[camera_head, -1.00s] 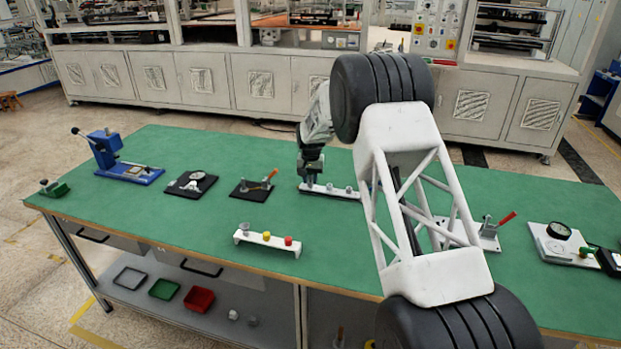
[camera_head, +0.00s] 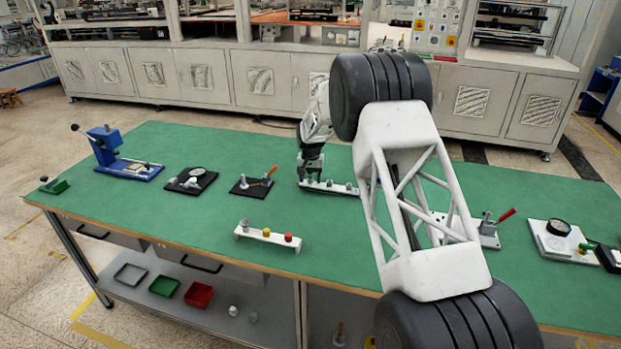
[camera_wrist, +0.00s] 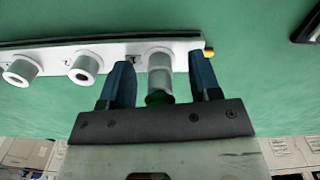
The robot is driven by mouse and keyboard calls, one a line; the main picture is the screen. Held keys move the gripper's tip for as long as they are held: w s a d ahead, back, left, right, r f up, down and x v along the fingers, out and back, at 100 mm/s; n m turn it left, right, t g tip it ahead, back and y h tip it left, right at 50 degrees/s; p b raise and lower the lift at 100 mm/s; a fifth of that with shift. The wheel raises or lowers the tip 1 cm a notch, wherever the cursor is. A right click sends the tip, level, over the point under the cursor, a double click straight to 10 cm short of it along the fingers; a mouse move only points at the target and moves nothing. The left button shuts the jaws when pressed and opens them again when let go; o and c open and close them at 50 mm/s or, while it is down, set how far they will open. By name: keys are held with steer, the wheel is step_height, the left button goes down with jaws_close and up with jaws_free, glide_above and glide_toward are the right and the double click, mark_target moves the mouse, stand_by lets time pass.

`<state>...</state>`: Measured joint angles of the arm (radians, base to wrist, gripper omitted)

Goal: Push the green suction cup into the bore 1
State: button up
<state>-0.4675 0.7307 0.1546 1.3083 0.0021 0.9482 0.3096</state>
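In the head view a white rail (camera_head: 345,187) with grey bored posts lies on the green bench under my gripper (camera_head: 311,176). In the wrist view the rail (camera_wrist: 115,52) carries three grey posts. My gripper (camera_wrist: 161,80) has its two blue fingers apart, one each side of the end post (camera_wrist: 160,72), with gaps on both sides. The dark green suction cup (camera_wrist: 158,98) is at this post's near end, by my palm and between the fingers. How deep it sits is hidden. The bore numbers are too small to read surely.
Black-based fixtures (camera_head: 255,187) stand left of the rail. A toggle clamp (camera_head: 490,228) and a dial gauge (camera_head: 558,228) stand at the right. Green bench surface around the rail is clear.

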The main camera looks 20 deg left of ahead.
steer(key=shift+r, duration=0.15)
steer(key=shift+r, duration=3.75)
